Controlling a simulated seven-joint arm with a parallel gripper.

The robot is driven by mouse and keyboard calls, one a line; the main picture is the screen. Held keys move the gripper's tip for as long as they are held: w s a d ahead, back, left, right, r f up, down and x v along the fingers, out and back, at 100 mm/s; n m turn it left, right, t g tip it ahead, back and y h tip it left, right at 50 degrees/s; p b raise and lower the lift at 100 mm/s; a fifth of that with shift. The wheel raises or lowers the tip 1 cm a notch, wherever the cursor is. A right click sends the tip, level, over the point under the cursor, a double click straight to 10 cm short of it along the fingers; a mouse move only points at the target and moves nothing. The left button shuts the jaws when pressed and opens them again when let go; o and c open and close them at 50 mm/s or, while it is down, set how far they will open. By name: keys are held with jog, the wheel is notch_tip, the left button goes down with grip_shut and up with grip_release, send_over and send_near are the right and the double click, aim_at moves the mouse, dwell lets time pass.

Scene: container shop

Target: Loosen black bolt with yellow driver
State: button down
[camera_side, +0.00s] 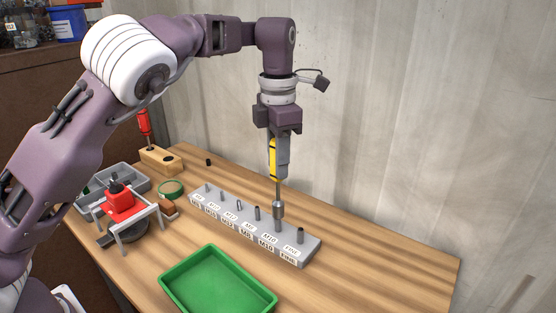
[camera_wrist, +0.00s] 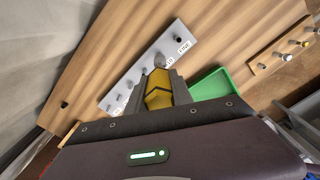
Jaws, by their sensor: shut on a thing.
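My gripper (camera_side: 277,160) points down, shut on the yellow driver (camera_side: 272,160), whose yellow and black handle (camera_wrist: 158,90) fills the jaws in the wrist view. The driver is upright. Its thin shaft runs down to a grey socket (camera_side: 278,209) at the grey labelled rack (camera_side: 311,251), by the M10 label. I cannot tell whether the socket is fixed on the shaft or still in its seat. A dark bolt-like piece (camera_side: 116,186) stands on a red block (camera_side: 121,204) in a grey frame, far to the left of my gripper. I cannot be sure it is the black bolt.
A green tray (camera_side: 169,280) lies in front of the rack. A red driver (camera_side: 144,122) stands in a wooden block (camera_side: 160,160) at the back left. A grey bin (camera_side: 84,188) is by the red block. A small black piece (camera_side: 208,162) sits behind. The right of the table is clear.

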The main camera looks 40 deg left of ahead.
jog(key=n, duration=0.7)
jog(key=shift+r, duration=2.3)
